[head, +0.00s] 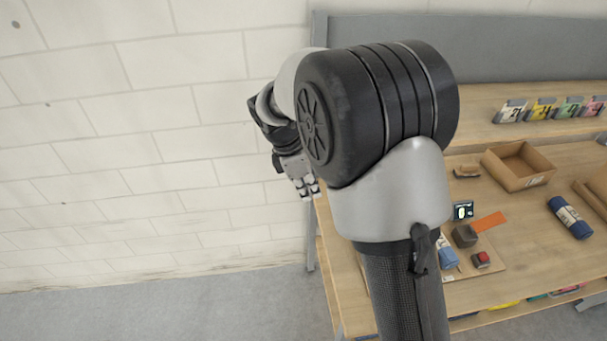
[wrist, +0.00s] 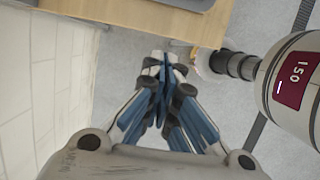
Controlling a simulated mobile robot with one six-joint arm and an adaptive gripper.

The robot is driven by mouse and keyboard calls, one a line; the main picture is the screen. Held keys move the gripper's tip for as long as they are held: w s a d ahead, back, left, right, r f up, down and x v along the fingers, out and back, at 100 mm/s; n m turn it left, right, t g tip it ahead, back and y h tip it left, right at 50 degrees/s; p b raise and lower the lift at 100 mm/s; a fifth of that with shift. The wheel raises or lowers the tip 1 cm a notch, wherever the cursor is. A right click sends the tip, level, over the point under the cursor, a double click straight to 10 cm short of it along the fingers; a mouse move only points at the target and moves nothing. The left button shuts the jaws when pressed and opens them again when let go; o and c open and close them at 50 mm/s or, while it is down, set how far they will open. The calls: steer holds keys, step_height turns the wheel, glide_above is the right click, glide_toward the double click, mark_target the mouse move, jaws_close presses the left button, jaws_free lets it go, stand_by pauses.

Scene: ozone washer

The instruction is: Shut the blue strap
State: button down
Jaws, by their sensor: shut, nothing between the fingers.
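My gripper (head: 309,190) hangs left of the bench, in front of the white wall, well away from the things on the bench. In the wrist view my gripper (wrist: 164,62) shows its fingers together with nothing between them. A blue piece (head: 447,254) lies on a small board on the bench, partly hidden behind my arm. A dark blue roll with a white label (head: 569,217) lies farther right. I cannot tell which of these is the blue strap, or whether a strap is open. No blue strap shows in the wrist view.
The wooden bench (head: 545,240) has a small device with a lit display (head: 463,210), a dark block (head: 464,235), an orange strip (head: 489,221), a red-topped block (head: 481,259) and an open cardboard box (head: 518,166). Labelled packs stand on the back shelf. The block wall (head: 150,150) is left.

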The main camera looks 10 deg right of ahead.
steer(key=shift+d+r+p, duration=0.1)
steer(key=shift+d+p, duration=0.2)
steer(key=shift+d, duration=1.7)
steer(key=shift+d+r, duration=0.1)
